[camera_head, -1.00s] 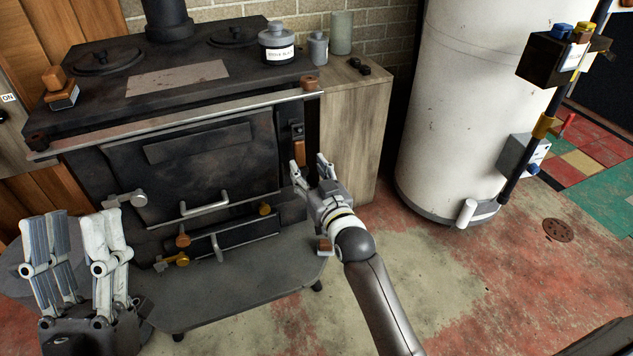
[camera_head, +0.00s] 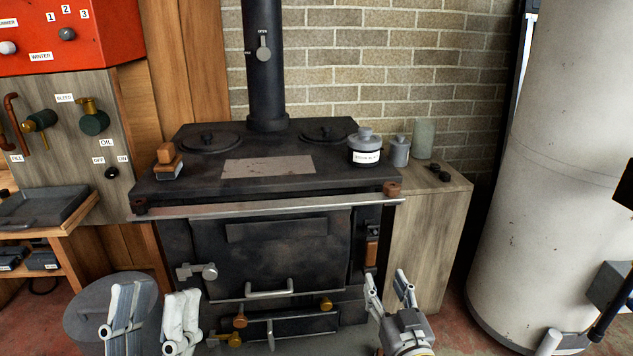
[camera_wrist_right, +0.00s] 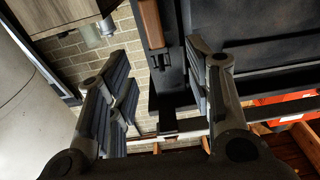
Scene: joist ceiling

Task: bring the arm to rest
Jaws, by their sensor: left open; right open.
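My right gripper (camera_head: 391,288) is open and empty in front of the lower right part of the black stove (camera_head: 270,258). In the right wrist view its two fingers (camera_wrist_right: 160,95) stand apart with nothing between them. Beyond them are the stove's side and a wooden-gripped handle (camera_wrist_right: 151,24). My left gripper (camera_head: 152,305) is open and empty at the lower left of the head view, in front of a round grey surface (camera_head: 88,300). Its lower part is cut off by the frame edge.
On the stove top stand a labelled grey jar (camera_head: 365,150) and a wood-topped block (camera_head: 167,160). A wooden cabinet (camera_head: 425,240) adjoins the stove, with a white tank (camera_head: 550,180) to its right. A panel with valves (camera_head: 70,125) is at left.

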